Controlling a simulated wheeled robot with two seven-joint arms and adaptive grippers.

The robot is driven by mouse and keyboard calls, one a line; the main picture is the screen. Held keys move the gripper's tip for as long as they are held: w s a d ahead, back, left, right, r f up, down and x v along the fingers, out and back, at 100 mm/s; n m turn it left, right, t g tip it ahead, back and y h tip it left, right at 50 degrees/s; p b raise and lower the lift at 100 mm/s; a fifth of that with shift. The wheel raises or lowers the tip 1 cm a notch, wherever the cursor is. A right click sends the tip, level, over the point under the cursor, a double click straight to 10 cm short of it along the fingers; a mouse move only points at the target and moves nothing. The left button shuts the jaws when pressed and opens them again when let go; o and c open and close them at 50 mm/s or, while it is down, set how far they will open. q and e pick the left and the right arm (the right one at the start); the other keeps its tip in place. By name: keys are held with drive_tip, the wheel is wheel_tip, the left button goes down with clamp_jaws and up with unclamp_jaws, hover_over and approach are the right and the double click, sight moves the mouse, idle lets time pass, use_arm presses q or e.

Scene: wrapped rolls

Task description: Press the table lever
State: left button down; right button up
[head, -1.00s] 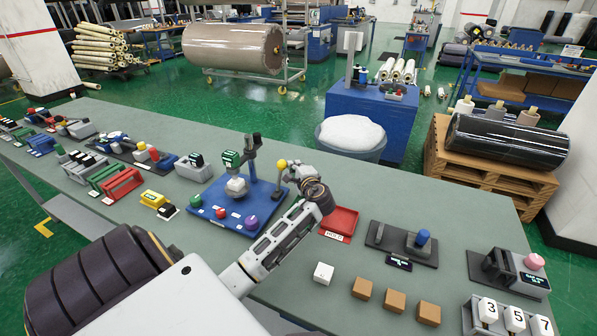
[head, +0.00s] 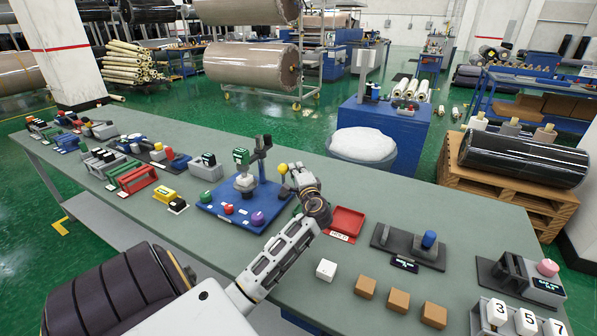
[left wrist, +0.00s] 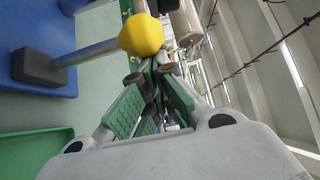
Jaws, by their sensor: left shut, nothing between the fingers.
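A lever with a yellow ball knob (head: 283,169) stands at the right end of a blue base board (head: 222,213) on the table. In the left wrist view the knob (left wrist: 142,36) is large, just past the fingertips, and its grey rod runs left to a dark block. My left gripper (head: 291,178) is just right of the knob. Its fingers with green pads (left wrist: 150,82) are shut and empty. Whether they touch the knob I cannot tell. My right gripper is not in view.
On the same board are a green-topped device (head: 241,157) and coloured buttons. A red tray (head: 346,222) lies right of my gripper, then a block with a blue knob (head: 429,240). A green tray (left wrist: 36,150) shows below the lever.

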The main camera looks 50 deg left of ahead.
sight(285, 172)
use_arm(q)
drive_tip(key=shift+s+d+f, duration=0.1)
drive_tip(key=shift+s+d, duration=0.15)
drive_tip(key=shift+s, duration=0.65)
drive_tip(key=shift+s+d+f, duration=0.15)
drive_tip(key=shift+s+d, duration=0.1)
drive_tip(key=shift+s, duration=0.6)
drive_tip(key=shift+s+d+f, duration=0.1)
drive_tip(key=shift+s+d, duration=0.15)
drive_tip(key=shift+s, duration=0.65)
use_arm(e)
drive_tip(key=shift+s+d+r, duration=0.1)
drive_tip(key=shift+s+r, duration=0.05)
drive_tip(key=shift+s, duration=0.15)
use_arm(q)
drive_tip(key=shift+f, duration=0.15)
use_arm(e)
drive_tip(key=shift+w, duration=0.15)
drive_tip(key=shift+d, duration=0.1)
